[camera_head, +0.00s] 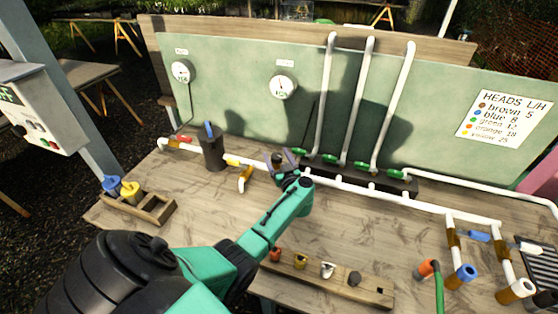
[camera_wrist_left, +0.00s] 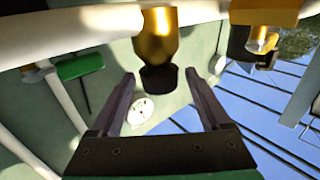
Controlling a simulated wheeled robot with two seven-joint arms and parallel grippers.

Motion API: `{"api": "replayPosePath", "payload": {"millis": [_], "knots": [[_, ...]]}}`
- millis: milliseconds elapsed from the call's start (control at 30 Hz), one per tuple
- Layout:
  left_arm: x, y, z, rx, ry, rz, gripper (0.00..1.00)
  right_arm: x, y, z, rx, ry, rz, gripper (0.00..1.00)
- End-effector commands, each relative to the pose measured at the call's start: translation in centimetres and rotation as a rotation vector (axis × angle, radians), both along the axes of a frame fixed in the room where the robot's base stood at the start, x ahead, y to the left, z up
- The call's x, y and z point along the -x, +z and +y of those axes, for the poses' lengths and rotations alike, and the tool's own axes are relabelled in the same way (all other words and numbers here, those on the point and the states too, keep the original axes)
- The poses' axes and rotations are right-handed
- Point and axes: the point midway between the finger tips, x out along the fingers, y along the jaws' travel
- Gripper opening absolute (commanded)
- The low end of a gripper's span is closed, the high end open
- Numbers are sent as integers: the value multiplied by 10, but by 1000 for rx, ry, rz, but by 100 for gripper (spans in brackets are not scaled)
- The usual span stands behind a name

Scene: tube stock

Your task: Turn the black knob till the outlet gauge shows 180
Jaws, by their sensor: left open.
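The black knob (camera_wrist_left: 158,79) sits at the end of a brass valve body (camera_wrist_left: 157,36) on a white pipe in the left wrist view. My left gripper (camera_wrist_left: 159,77) is open, with one finger on each side of the knob and visible gaps between. In the head view the left gripper (camera_head: 284,162) is at the pipe below the right gauge and partly covers the valve. The right gauge (camera_head: 283,86), whose label looks like outlet, is a white dial on the green panel; its reading is too small to tell. The left gauge (camera_head: 181,72) hangs further left.
A dark cylinder (camera_head: 211,150) stands left of the gripper. Green-handled valves (camera_head: 343,161) and upright white pipes are close on its right. A wooden rack (camera_head: 140,208) is at the left, and a wooden strip with several fittings (camera_head: 328,283) lies in front. The bench between is mostly bare.

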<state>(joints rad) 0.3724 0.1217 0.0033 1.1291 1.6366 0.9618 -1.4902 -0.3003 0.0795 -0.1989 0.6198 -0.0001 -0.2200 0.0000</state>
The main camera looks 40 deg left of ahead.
Motion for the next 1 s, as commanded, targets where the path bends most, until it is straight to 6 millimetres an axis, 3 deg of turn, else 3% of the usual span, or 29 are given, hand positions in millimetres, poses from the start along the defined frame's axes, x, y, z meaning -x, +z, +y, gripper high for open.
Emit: {"api": "replayPosePath", "payload": {"millis": [167,400,500,1000], "knots": [[14,0,-23,5,-2,2,80,0,5,2,-3,-1,0,50],[48,-2,-77,6,-1,0,80,-1,4,3,-3,0,-1,50],[57,-2,-91,2,0,0,80,-1,1,2,-3,0,-1,50],[62,0,-100,0,1,0,80,-1,1,0,0,2,-1,50]]}}
